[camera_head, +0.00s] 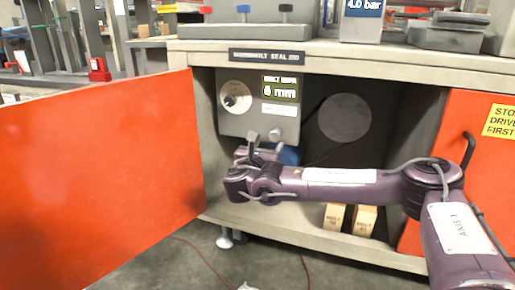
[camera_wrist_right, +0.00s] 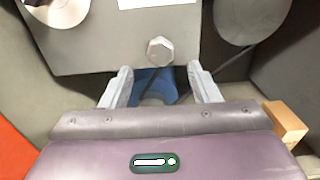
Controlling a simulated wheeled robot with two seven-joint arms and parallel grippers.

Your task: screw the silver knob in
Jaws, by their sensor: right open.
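A small silver hexagonal knob (camera_wrist_right: 161,50) sits on the lower part of a grey panel (camera_wrist_right: 110,40) in the right wrist view. In the head view the knob (camera_head: 275,135) is small, near the panel's lower edge. My right gripper (camera_wrist_right: 160,75) is open, its two grey fingers apart below and to either side of the knob, touching nothing that I can make out. In the head view my right gripper (camera_head: 262,148) is in front of the panel's bottom edge, partly hidden by its wrist. How deep the knob sits cannot be told. My left gripper is not in view.
The panel also bears a round silver dial (camera_head: 236,97) and a lit display (camera_head: 281,88). A blue object (camera_wrist_right: 155,85) lies behind the fingers. Orange doors (camera_head: 110,180) flank the open cabinet. Wooden blocks (camera_head: 335,217) stand on its floor at right.

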